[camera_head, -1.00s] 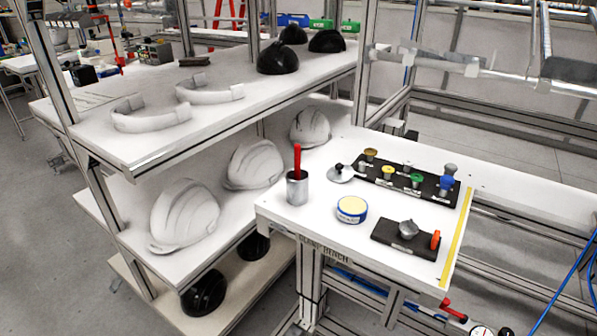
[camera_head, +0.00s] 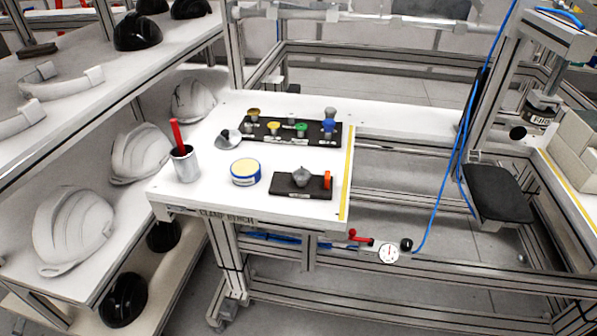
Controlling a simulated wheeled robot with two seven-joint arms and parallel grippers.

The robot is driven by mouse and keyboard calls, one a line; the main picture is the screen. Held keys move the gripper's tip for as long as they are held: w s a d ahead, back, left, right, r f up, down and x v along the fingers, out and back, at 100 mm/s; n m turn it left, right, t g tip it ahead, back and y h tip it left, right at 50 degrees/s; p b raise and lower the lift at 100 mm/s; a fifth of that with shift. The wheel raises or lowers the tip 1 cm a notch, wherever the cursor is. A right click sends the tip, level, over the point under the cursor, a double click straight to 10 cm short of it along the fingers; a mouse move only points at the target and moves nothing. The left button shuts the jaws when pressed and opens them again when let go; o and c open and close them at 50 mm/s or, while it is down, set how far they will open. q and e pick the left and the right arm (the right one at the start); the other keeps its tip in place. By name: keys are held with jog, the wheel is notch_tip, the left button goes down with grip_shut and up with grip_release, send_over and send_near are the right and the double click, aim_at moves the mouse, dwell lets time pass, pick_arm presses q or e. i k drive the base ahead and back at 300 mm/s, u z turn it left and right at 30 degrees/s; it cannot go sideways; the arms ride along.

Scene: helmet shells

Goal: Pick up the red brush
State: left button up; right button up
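The red brush (camera_head: 176,134) stands handle up in a grey metal cup (camera_head: 186,165). Its lower end is hidden inside the cup, and the handle leans slightly left. The cup stands at the left front of the white bench (camera_head: 211,205). Neither of my grippers shows in the head view.
On the bench are a round yellow-and-blue tin (camera_head: 245,172), a black block with a metal knob and orange part (camera_head: 300,184), a silver lid-like disc (camera_head: 229,139) and a black rack (camera_head: 325,139) with coloured knobs. Shelves with white helmets (camera_head: 73,230) stand left. Bare bench lies between.

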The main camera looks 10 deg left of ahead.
aim_at(174, 124)
jog(key=k, duration=0.5)
jog(key=u, duration=1.8)
jog(key=i, duration=0.9)
jog(key=z, duration=1.9)
